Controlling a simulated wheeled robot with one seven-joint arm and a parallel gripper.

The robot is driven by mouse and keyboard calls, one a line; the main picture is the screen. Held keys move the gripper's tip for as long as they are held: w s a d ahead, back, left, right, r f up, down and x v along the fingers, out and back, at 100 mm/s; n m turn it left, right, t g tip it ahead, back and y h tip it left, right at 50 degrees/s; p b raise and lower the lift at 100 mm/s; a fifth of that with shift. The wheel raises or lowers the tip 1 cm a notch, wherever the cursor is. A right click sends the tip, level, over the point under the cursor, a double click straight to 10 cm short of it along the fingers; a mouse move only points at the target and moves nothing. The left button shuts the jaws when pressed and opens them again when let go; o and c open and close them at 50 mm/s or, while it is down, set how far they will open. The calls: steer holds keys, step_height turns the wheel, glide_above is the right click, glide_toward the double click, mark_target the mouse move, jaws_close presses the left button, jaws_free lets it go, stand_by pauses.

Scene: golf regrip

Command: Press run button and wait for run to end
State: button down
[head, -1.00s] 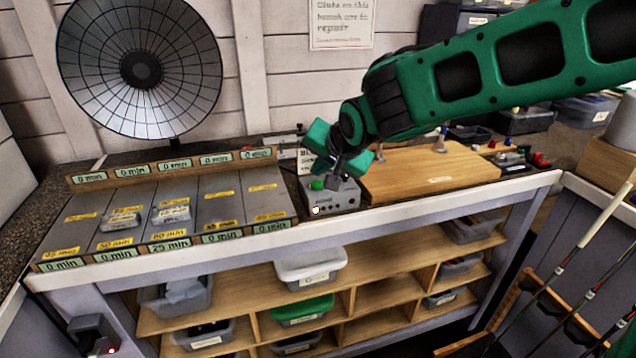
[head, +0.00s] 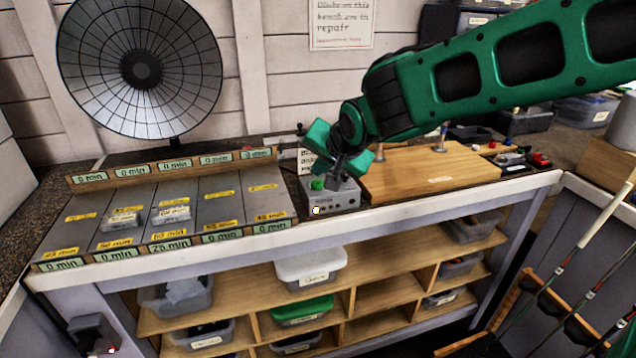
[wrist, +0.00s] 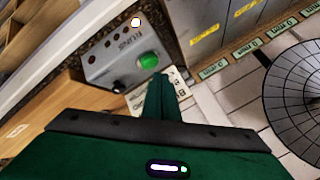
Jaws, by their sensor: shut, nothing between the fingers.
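The green run button (head: 317,184) sits on top of a grey control box (head: 345,201) at the bench's front edge. In the wrist view, the button (wrist: 149,61) and box (wrist: 108,66) with its row of small dark holes or lamps are clear. A small white lit lamp (head: 316,210) glows at the box's left front corner; it also shows in the wrist view (wrist: 136,22). My gripper (head: 342,176) is shut and empty, just above the box and right of the button. In the wrist view its finger (wrist: 160,97) appears beside the button, apart from it.
A sloped grey board (head: 195,208) with yellow time labels and green minute tags lies left of the box. A wooden board (head: 430,174) lies right of it. A large dark dish (head: 140,68) stands behind. Golf clubs (head: 560,270) stand at lower right.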

mark_target(319, 185)
steer(key=shift+f, duration=0.15)
steer(key=shift+f, duration=0.25)
steer(key=shift+f, duration=0.5)
stand_by(0.8)
steer(key=shift+r, duration=0.95)
steer(key=shift+r, duration=2.5)
